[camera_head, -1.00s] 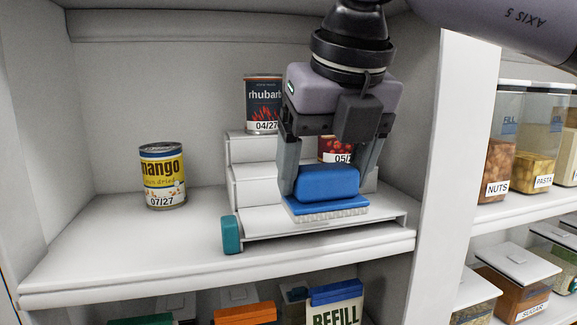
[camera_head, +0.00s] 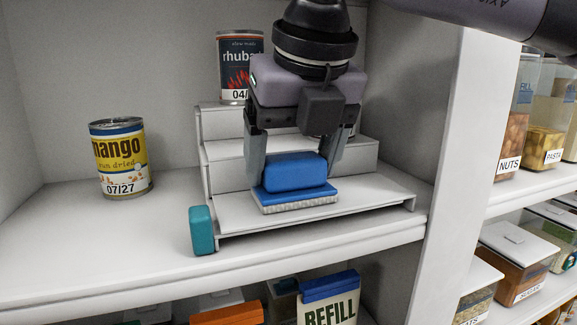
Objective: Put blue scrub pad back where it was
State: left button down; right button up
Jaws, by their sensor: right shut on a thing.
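The blue scrub pad (camera_head: 296,176) has a rounded blue top over a wider blue base with a pale bristly underside. It is at the lowest, front step of the white stepped riser (camera_head: 370,203). I cannot tell whether its underside touches the step. My right gripper (camera_head: 295,172) points down from above, shut on the scrub pad with a finger at each side. My left gripper is not in view.
A mango can (camera_head: 120,160) stands on the shelf at left. A rhubarb can (camera_head: 236,68) stands on the riser's top step. A teal block (camera_head: 203,230) is at the riser's front left corner. Labelled containers (camera_head: 541,145) fill the shelves at right. Bare shelf lies at left.

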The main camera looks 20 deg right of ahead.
jog(key=shift+r, duration=0.15)
jog(key=shift+s, duration=0.1)
jog(key=shift+f, duration=0.25)
jog(key=o, duration=0.9)
jog(key=shift+c, duration=0.2)
jog(key=shift+r, duration=0.1)
jog(key=shift+r, duration=0.2)
jog(key=v, duration=0.7)
jog(key=shift+r, duration=0.2)
